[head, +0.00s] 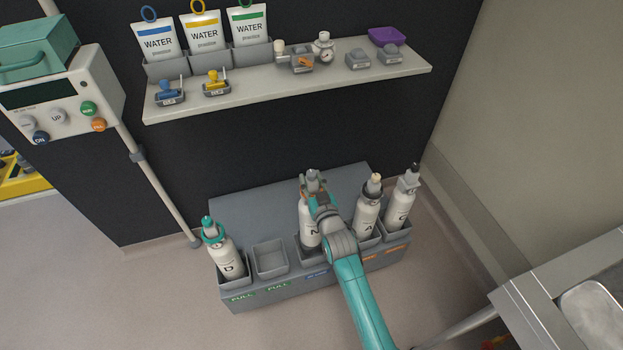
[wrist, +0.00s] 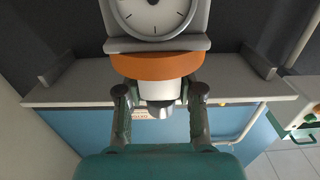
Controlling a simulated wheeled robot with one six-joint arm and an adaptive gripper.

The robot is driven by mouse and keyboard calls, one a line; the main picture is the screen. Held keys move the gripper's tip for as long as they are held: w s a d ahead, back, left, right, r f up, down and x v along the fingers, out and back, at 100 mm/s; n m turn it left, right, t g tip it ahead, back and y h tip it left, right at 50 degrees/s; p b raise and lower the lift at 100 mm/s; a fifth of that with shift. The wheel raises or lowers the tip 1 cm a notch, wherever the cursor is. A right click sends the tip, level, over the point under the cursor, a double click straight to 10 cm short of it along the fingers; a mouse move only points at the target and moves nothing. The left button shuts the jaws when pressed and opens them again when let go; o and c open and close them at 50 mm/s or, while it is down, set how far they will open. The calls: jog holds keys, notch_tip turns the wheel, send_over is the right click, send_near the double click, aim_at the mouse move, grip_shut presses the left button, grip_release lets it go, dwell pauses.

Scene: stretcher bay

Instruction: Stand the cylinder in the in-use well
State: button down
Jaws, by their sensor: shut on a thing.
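My gripper (head: 314,188) is shut on the top of a white cylinder marked N (head: 308,228), which looks upright. The cylinder's lower end is at the middle well (head: 312,259), which has a blue label that looks like the in-use one (head: 316,274). My arm hides part of the cylinder and well. I cannot tell whether its base rests on the well floor.
The grey rack (head: 285,202) also holds cylinder D (head: 228,258) at left, and cylinders A (head: 366,214) and C (head: 399,206) close at right. The second well (head: 270,259) is empty. A shelf (head: 300,92) with water pouches and small parts is behind. A metal-edged table (head: 535,287) is at right.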

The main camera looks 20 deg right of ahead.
aim_at(313, 193)
jog(key=shift+f, duration=4.35)
dwell(3.6)
